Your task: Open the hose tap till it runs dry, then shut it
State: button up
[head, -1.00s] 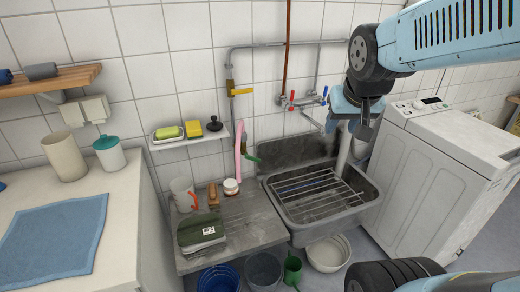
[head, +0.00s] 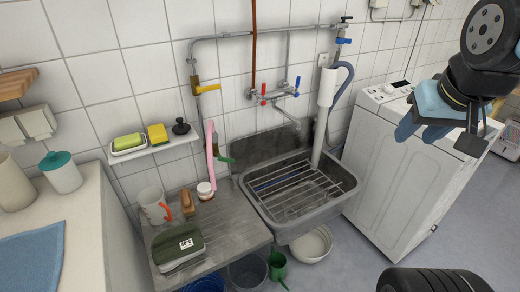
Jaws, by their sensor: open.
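A pipe runs down the tiled wall left of the sink, with a yellow lever (head: 207,88) on it. Lower on it, a green-handled tap (head: 224,159) shows beside a pink hose (head: 210,147) that hangs against the pipe; the tap's spout is hard to make out. I cannot tell whether water runs. My gripper (head: 437,135) is open and empty, at the right in front of the washing machine, far from the pipe and its levers.
The grey sink (head: 352,190) carries a wire rack; a mixer tap (head: 270,95) with red and blue handles is above. A blue-handled tap (head: 343,41) is higher up. The shelf (head: 150,149) holds sponges. The washing machine (head: 385,165) stands right. Buckets and a bowl (head: 312,243) are below.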

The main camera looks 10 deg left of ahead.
aim_at(220, 158)
jog(key=z, duration=0.75)
jog(key=k, duration=0.95)
jog(key=u, duration=1.4)
jog(key=i, duration=1)
jog(key=z, duration=0.05)
